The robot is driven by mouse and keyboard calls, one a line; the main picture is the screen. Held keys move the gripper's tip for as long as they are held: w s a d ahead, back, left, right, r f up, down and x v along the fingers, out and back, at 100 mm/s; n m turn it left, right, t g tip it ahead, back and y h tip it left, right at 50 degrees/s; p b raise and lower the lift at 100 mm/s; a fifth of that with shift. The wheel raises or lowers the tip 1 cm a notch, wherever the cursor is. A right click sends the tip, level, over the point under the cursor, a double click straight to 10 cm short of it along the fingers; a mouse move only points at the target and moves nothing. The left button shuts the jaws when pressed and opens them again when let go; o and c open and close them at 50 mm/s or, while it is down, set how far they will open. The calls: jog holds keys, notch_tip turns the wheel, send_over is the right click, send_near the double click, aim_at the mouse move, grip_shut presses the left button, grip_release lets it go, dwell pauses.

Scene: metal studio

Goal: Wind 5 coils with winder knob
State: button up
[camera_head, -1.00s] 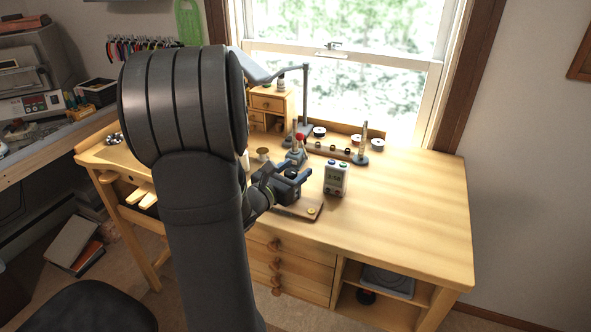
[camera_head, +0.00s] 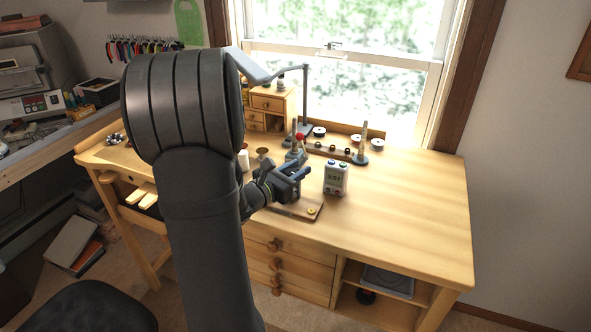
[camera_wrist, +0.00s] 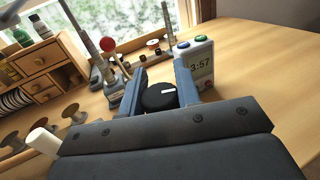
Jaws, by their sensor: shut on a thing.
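The winder knob (camera_wrist: 158,98) is a round black knob with a white mark on top. It sits between the two blue-grey fingers of my gripper (camera_wrist: 159,82) in the wrist view, and the gripper is shut on it. In the head view my gripper (camera_head: 292,178) is over the wooden winder board (camera_head: 299,211), which has a brass-coloured disc at its front right corner. The gripper hides the knob and most of the winder there. Any wire on the winder is too small to make out.
A white timer (camera_head: 336,178) with a blue and a green button stands close to the right of my gripper. Behind are a red-balled post (camera_head: 299,138), a rack of spools (camera_head: 330,149) and a small drawer cabinet (camera_head: 268,104). The bench's right side (camera_head: 420,200) is clear.

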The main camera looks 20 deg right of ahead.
jog(key=shift+s+m+g+h, duration=0.15)
jog(key=shift+m+g+h, duration=0.35)
jog(key=shift+m+g, duration=0.65)
jog(key=shift+n+g, duration=0.25)
jog(key=o, duration=1)
jog(key=v, duration=1.7)
jog(key=shift+s+a, duration=0.1)
jog(key=shift+a, duration=0.05)
